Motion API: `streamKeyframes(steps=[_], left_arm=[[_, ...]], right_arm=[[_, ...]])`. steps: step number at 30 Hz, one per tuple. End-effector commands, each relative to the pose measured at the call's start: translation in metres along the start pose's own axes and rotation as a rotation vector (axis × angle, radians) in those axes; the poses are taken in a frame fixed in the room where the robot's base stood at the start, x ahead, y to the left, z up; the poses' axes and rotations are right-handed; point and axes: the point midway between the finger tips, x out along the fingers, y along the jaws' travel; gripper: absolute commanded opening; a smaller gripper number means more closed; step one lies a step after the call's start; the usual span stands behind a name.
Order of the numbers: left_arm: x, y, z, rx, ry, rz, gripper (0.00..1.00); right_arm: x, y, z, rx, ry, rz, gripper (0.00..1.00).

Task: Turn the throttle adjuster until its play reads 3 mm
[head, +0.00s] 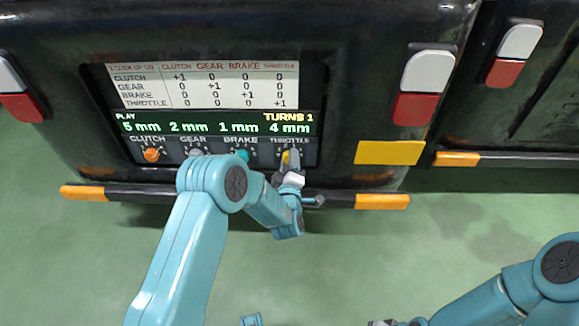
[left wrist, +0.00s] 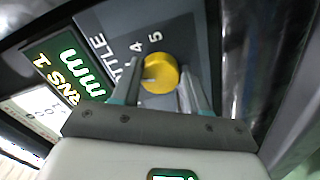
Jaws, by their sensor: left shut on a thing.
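The throttle adjuster is a yellow knob (head: 286,158) at the right end of a row on the rickshaw's rear panel. In the left wrist view the yellow knob (left wrist: 160,73) sits between the two fingers of my left gripper (left wrist: 159,76). My left gripper (head: 291,163) is shut on it, and its fingers hide part of the knob in the head view. The play display (head: 215,125) reads 4 mm for throttle, with 5, 2 and 1 mm for clutch, gear and brake. It also reads TURNS 1. My right gripper (head: 385,323) is mostly cut off at the bottom edge.
The orange clutch knob (head: 151,154), grey gear knob (head: 195,152) and teal brake knob (head: 243,155) sit left of the throttle knob. A white chart (head: 203,86) is above the display. A bumper bar (head: 330,198) runs below the panel. Green floor lies clear in front.

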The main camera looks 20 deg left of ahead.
Motion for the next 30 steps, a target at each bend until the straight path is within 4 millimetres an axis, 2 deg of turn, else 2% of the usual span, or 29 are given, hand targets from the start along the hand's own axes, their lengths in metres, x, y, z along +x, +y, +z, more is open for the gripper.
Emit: streamKeyframes(steps=[1,15,21,30], left_arm=[[-0.001,-0.004,0.003,-0.042,-0.002,0.000,0.13],[-0.001,-0.004,0.003,-0.443,-0.003,0.000,0.13],[-0.001,-0.002,0.002,-0.554,-0.003,0.000,0.13],[-0.001,-0.001,0.002,-0.631,-0.003,-0.003,0.13]], right_arm=[[0.008,0.004,-0.002,0.003,0.004,0.000,0.43],[0.042,0.021,-0.015,0.018,0.043,0.002,0.43],[0.053,0.024,-0.025,0.010,0.076,0.001,0.43],[0.059,0.026,-0.032,0.004,0.098,0.000,0.43]])
